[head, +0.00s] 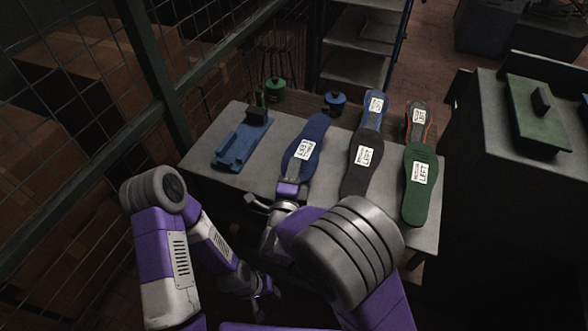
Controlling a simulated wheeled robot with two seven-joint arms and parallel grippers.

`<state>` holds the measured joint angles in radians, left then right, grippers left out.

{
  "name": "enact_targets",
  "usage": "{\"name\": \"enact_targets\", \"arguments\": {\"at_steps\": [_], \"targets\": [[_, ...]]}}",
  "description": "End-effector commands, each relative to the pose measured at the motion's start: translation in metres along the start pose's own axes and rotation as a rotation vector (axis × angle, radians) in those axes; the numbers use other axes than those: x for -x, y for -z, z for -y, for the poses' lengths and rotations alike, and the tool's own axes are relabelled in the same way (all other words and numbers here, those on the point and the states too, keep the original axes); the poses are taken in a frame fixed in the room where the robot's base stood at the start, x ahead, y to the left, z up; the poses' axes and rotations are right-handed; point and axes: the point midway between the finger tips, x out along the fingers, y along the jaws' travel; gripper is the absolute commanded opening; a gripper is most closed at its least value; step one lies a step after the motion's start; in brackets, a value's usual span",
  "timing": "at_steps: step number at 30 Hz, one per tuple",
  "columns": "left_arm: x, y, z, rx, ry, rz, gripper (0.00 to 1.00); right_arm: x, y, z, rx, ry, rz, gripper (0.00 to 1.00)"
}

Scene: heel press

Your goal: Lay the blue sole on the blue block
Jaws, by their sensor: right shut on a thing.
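The blue sole (313,129) with a white label reading LEFT is over the middle-left part of the table, its toe pointing away. My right gripper (292,176) is at its near end and shut on it. Whether the sole touches the table or is held just above it I cannot tell. The blue block (235,150), long and low with a dark piece at its far end, lies on the table to the left of the sole, apart from it. My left gripper (267,300) hangs low in front of the table, empty, its fingers apart.
Green (275,90) and blue (335,102) pots stand behind. A green block (538,115) sits on a right-hand cabinet.

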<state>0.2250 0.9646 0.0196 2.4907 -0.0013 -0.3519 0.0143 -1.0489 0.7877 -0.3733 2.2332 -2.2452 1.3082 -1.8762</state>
Motion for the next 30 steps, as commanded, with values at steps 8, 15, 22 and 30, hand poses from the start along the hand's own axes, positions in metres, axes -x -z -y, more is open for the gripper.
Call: {"name": "enact_targets", "arguments": {"at_steps": [8, 15, 22, 30], "targets": [[-0.001, 0.0, 0.0, 0.0, 0.0, 0.0, 0.39, 0.0, 0.0, -0.001, -0.001, 0.002, 0.0, 0.0], [-0.002, 0.0, 0.001, 0.0, 0.0, 0.0, 0.39, 0.0, 0.0, -0.002, -0.001, 0.002, 0.0, 0.0], [-0.004, 0.0, 0.002, 0.0, 0.0, 0.0, 0.39, 0.0, 0.0, -0.007, 0.0, 0.001, 0.0, 0.0], [-0.007, 0.0, 0.003, 0.0, 0.0, 0.0, 0.39, 0.0, 0.0, -0.012, 0.0, 0.001, 0.0, 0.0]]}}
